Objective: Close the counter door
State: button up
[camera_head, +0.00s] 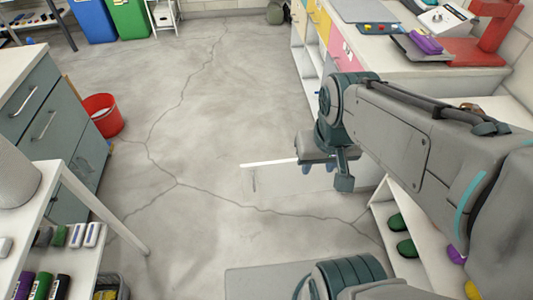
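The counter door (270,182) is a pale grey panel with a white top edge and a small handle near its left end. It stands open, jutting left from the low counter (377,205) on the right out over the floor. My gripper (322,168) hangs over the right part of the door, pointing down, and hides some of it. I cannot tell whether it touches the door or whether its fingers are apart. I see nothing held. The door's hinge side is mostly hidden behind my arm.
Green shoes (397,222) sit in the low counter's open compartment. A counter with coloured drawers (342,48) stands behind. At left are a grey drawer cabinet (45,125), a red bucket (103,115) and a white rack (85,200). The middle floor is clear.

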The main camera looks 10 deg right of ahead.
aim_at(271, 179)
jog(key=z, duration=0.45)
jog(key=i, duration=0.7)
jog(key=z, duration=0.45)
jog(key=k, duration=0.25)
jog(key=u, duration=0.95)
